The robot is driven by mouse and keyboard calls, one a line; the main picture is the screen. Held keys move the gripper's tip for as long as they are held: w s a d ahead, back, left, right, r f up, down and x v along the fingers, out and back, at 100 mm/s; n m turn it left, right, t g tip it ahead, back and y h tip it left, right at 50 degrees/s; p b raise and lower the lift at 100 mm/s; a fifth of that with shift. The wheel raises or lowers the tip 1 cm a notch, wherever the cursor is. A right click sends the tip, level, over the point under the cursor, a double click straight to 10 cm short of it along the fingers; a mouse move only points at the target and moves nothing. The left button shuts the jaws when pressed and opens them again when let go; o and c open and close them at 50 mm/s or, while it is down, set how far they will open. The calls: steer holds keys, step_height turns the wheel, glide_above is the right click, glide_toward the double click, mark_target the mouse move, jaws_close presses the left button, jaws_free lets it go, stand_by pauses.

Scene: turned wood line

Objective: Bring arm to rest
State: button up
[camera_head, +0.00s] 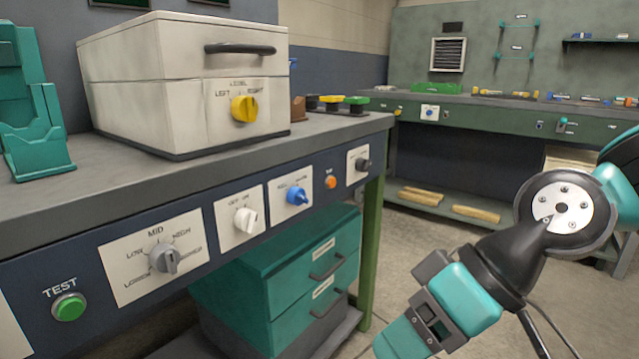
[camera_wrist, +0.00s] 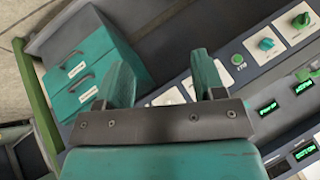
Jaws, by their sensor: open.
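My arm (camera_head: 520,262) reaches in from the right edge of the head view, bent at a black and silver joint, and its teal lower part slants down to the left. The fingertips are cut off by the bottom edge there. In the wrist view my gripper (camera_wrist: 162,72) shows two teal fingers apart with nothing between them. It is open and empty. It is in front of the bench, with the teal drawer cabinet (camera_wrist: 97,72) and the control panel (camera_wrist: 235,50) beyond the fingers. I see no contact with either.
The workbench (camera_head: 330,122) carries a white box (camera_head: 150,85) with a yellow knob (camera_head: 244,108). Its front has several knobs and a green TEST button (camera_head: 69,307). The teal drawers (camera_head: 300,280) stand below. Open floor (camera_head: 420,240) lies between this bench and the back bench (camera_head: 480,110).

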steer(key=s+d+m+h, duration=0.1)
steer(key=s+d+h, duration=0.3)
steer(key=s+d, duration=0.2)
step_height(320, 180, up, 34)
steer(key=p, duration=3.4)
steer(key=shift+w+a+r+g, duration=0.15)
steer(key=shift+w+g, duration=0.15)
steer(key=shift+w, duration=0.1)
